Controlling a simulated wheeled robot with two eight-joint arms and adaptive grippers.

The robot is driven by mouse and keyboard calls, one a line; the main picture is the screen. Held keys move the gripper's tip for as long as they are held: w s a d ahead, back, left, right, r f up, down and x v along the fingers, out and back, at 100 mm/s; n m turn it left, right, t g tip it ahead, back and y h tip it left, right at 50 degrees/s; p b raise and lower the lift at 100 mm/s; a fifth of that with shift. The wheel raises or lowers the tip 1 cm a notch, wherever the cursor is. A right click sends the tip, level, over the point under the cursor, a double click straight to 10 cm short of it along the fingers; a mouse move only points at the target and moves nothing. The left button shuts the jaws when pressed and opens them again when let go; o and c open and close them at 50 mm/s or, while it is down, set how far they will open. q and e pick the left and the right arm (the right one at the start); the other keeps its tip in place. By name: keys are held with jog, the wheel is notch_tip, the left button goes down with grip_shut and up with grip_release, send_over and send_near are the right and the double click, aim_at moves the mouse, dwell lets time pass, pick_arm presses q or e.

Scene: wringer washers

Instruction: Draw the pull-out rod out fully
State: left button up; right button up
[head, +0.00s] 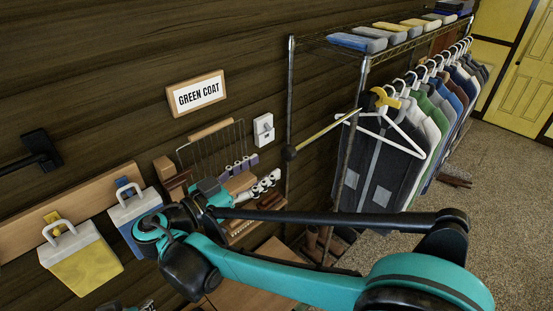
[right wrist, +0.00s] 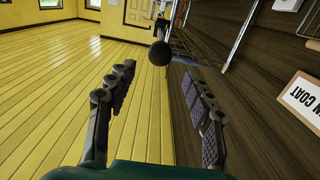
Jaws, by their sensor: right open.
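The pull-out rod (head: 325,131) is a thin brass-coloured rod with a round dark knob (head: 289,153) at its near end. It slants back toward the clothes rack. My right gripper (head: 267,168) is open, its fingers pointing at the knob from the left with a gap between. In the right wrist view the knob (right wrist: 160,53) shows beyond and between the two open fingers (right wrist: 165,85), which hold nothing. How far the rod is out cannot be told. Only a small dark part, perhaps of my left gripper, shows at the bottom edge of the head view.
A wire rack (head: 335,48) holds folded cloths on top and coats (head: 385,165) on hangers. The wooden wall carries a GREEN COAT sign (head: 198,94), a white switch (head: 263,130) and a small wire shelf. Yellow (head: 80,259) and blue bags hang at left. Open floor lies right.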

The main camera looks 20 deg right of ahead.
jog(key=shift+v, duration=1.5)
jog(key=shift+d+f, duration=0.1)
jog(key=s+d+f+n+g+y+b, duration=0.15)
jog(key=d+f+n+y+b, duration=0.3)
jog(key=f, duration=0.65)
jog(key=s+d+f+n+y+b, duration=0.25)
jog(key=d+f+b, duration=0.35)
jog(key=f, duration=0.6)
jog(key=s+a+f+n+y+b, duration=0.2)
jog(key=f+b, duration=0.3)
jog(key=f, duration=0.3)
jog(key=s+a+f+n+t+y+b, duration=0.1)
jog(key=s+a+f+n+y+b, duration=0.1)
jog(key=f+y+b, duration=0.2)
jog(key=s+a+f+n+y+b, duration=0.2)
jog(key=f+b, duration=0.4)
jog(key=f, duration=0.5)
jog(key=shift+f+t+y+b, duration=0.3)
jog(key=shift+t+y, duration=0.05)
jog(key=shift+y, duration=0.45)
jog(key=shift+d, duration=0.1)
